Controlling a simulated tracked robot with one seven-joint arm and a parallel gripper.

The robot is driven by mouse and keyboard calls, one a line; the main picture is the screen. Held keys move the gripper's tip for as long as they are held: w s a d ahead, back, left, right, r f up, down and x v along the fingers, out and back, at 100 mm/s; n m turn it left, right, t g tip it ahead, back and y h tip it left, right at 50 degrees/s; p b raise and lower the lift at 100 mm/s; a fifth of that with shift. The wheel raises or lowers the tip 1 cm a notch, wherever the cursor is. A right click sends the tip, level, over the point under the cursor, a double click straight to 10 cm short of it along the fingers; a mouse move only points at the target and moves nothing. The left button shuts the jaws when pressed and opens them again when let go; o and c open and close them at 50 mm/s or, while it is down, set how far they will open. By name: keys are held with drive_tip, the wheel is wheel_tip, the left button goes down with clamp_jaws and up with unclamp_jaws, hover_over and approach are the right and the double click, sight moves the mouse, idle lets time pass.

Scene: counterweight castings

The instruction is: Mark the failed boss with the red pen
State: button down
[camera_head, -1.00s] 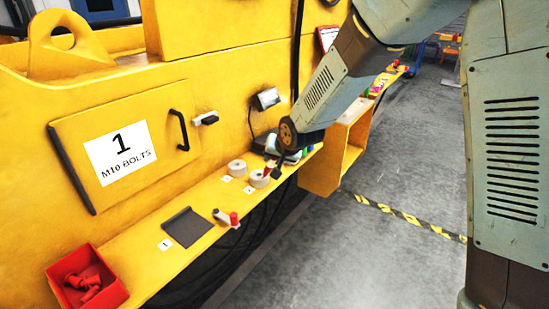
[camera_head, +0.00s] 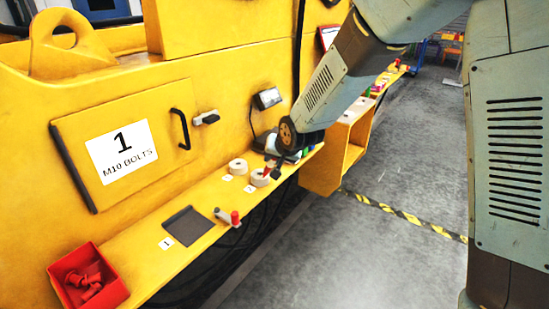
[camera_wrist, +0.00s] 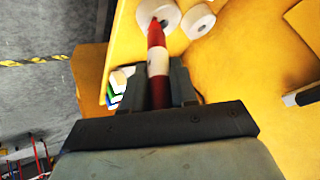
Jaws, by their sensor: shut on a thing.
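Two pale round bosses with centre holes sit on the yellow ledge, a left one (camera_head: 237,167) and a right one (camera_head: 260,178). In the wrist view they show at the top, one (camera_wrist: 160,12) by the pen tip and the other (camera_wrist: 198,21) beside it. My gripper (camera_head: 276,171) is shut on the red pen (camera_wrist: 157,65), which has a white band. The pen's tip overlaps the nearer boss at its hole in the wrist view; I cannot tell whether it touches. No fail mark is readable on either boss.
The yellow ledge (camera_head: 130,262) also holds a red bin (camera_head: 88,278) of red parts, a dark pad (camera_head: 188,225) and a white-and-red cylinder (camera_head: 228,217). A small display (camera_head: 267,98) stands behind the bosses. Number cards lie beside the bosses. Open floor is at right.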

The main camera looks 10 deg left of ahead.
idle(0.4)
drive_tip(key=shift+r, duration=3)
